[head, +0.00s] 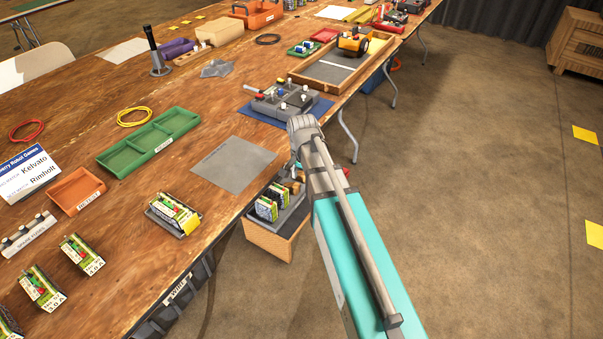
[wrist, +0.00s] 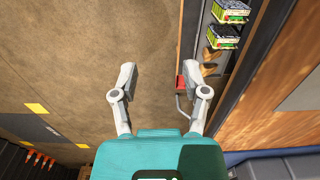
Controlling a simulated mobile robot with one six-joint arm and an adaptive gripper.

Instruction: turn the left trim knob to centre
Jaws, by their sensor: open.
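A grey control box (head: 268,104) sits on a blue mat (head: 320,108) near the table's right edge in the head view. Several small white-topped and dark controls stand on it. They are too small to tell which is the left trim knob or how it is turned. In the wrist view my gripper (wrist: 166,84) is open and empty, its two pale fingers apart over the brown floor beside the table. In the head view my arm reaches up to just in front of the control box, and my fingers cannot be made out there.
A wooden crate (head: 268,244) with battery packs is beside the table edge below my arm; battery packs (wrist: 228,38) also show in the wrist view. A grey sheet (head: 232,163) lies left of my arm. A wooden tray (head: 303,72) stands behind the control box.

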